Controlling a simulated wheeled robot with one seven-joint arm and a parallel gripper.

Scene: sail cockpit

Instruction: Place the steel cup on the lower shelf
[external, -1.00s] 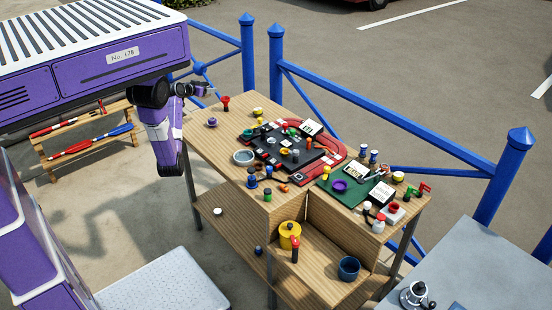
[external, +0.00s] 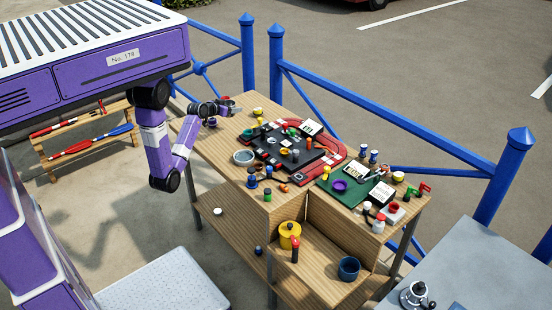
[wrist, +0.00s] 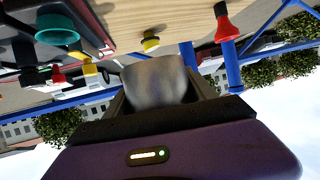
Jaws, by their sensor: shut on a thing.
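The steel cup (wrist: 155,80) is a plain brushed-metal cup in the wrist view, held between the jaws of my gripper (wrist: 158,100). In the external view my gripper (external: 231,108) is over the far left part of the wooden table top; the cup is too small there to make out clearly. The lower shelf (external: 232,235) is a wooden board under the table top, with a white round piece and a dark blue piece on it. At its right is an open bay (external: 318,268) holding a yellow pot, a red-topped dark piece and a blue cup.
The table top (external: 205,155) carries a grey bowl (external: 243,157), a purple piece (external: 212,122), a red piece (external: 227,101), a dark board with small pieces and a green mat. Blue railings (external: 400,130) stand behind. The left part of the lower shelf is mostly clear.

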